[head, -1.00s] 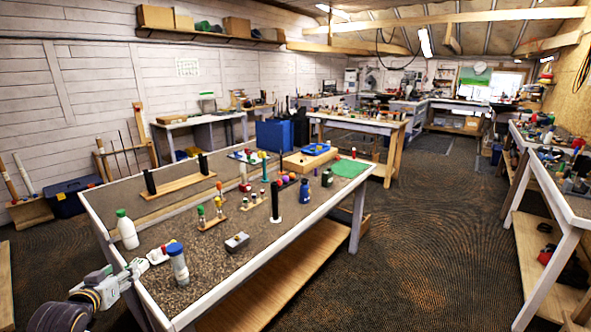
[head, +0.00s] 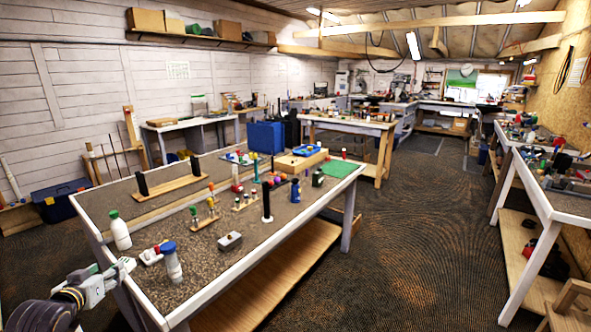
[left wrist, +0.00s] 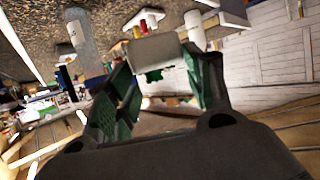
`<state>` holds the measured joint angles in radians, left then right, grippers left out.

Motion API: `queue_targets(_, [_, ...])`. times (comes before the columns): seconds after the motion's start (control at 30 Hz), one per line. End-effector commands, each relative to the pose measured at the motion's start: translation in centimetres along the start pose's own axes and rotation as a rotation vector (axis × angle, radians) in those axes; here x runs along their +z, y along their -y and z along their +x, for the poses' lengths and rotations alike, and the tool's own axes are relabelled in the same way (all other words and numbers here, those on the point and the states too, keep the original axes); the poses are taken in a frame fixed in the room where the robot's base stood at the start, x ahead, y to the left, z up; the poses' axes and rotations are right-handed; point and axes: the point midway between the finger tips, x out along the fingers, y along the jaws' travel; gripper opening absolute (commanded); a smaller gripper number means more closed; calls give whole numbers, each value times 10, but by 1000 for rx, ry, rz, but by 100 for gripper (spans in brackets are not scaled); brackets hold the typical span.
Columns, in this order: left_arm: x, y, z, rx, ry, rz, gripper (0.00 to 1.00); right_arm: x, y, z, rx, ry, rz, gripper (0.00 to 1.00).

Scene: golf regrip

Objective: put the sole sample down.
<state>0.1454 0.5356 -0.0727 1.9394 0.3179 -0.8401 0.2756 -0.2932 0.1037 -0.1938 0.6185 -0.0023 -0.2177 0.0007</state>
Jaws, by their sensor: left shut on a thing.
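My left gripper (head: 118,268) is at the near left corner of the workbench (head: 205,262), by its edge. In the left wrist view its green fingers (left wrist: 160,66) are closed on a pale grey block (left wrist: 156,50), which I take for the sole sample. The sample shows small and pale at the fingertips in the head view (head: 128,264). It is held up, apart from the bench top as far as I can tell. My right gripper is in neither view.
A grey box (head: 230,241) sits further right. Bare bench top lies between the jar and this box.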

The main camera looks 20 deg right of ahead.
Motion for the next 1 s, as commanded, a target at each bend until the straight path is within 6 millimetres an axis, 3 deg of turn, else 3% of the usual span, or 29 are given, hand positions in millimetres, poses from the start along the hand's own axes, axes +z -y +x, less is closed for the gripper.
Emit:
queue_targets(0.2, [-24, -2, -9, -1, -2, -1, 12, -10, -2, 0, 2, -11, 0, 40])
queue_targets(0.6, [-59, -21, -29, 5, -3, 1, 12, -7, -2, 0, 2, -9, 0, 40])
queue_targets(1.0, [-49, -55, -48, 11, 1, 2, 12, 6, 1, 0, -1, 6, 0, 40])
